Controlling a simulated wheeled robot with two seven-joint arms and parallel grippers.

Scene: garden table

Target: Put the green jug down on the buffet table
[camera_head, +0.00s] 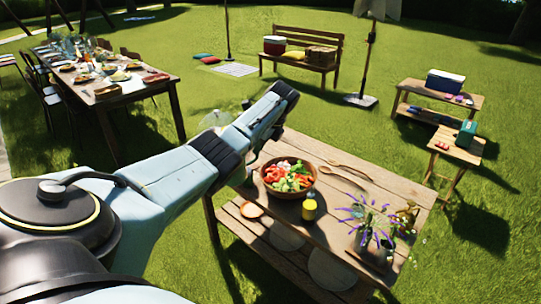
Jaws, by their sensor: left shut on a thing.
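The buffet table (388,196) is wooden, with a lower shelf, and stands right of centre. My left arm reaches across the view from the lower left, over the table's left end. My left gripper (246,104) is mostly hidden behind its own arm. It is shut on a pale, see-through vessel (214,119), which seems to be the green jug. Only part of the vessel shows, just beyond the arm and over the grass, left of the table. Its tilt is hard to tell. My right gripper is not in view.
The buffet table holds a salad bowl (287,190), a yellow jar (309,210), wooden utensils (346,172) and purple flowers (370,214). Its back right top is clear. A set dining table (170,94), a bench (330,47) and a small side table (453,143) stand farther away.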

